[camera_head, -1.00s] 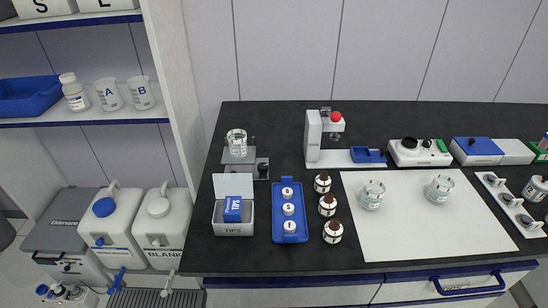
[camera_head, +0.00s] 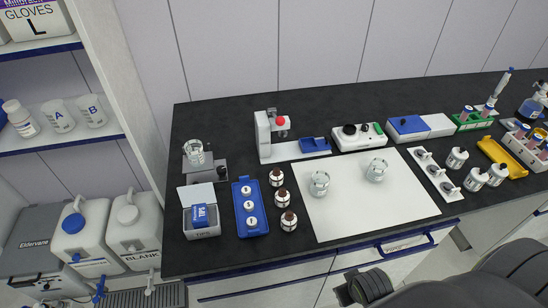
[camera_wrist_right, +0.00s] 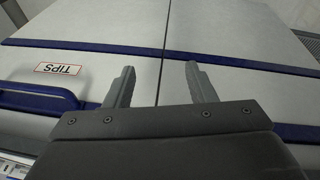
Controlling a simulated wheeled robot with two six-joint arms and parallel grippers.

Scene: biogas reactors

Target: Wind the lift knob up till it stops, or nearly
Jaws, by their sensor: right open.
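A low grey lift (camera_head: 205,173) stands at the back left of the dark bench, with a clear glass beaker (camera_head: 194,151) on its upper plate. A small dark knob (camera_head: 222,170) shows at the lift's right side; its turn position is too small to read. My right gripper (camera_wrist_right: 160,70) is open and empty in the right wrist view, before the cabinet fronts and away from the knob. My right arm shows at the lower right of the head view. My left gripper is not in view.
A tips box (camera_head: 202,230) with its lid up and a blue tray (camera_head: 240,214) of white-capped vials stand in front of the lift. A white stand with a red button (camera_head: 264,135) is to its right. A blue drawer handle (camera_head: 407,242) juts from the bench front.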

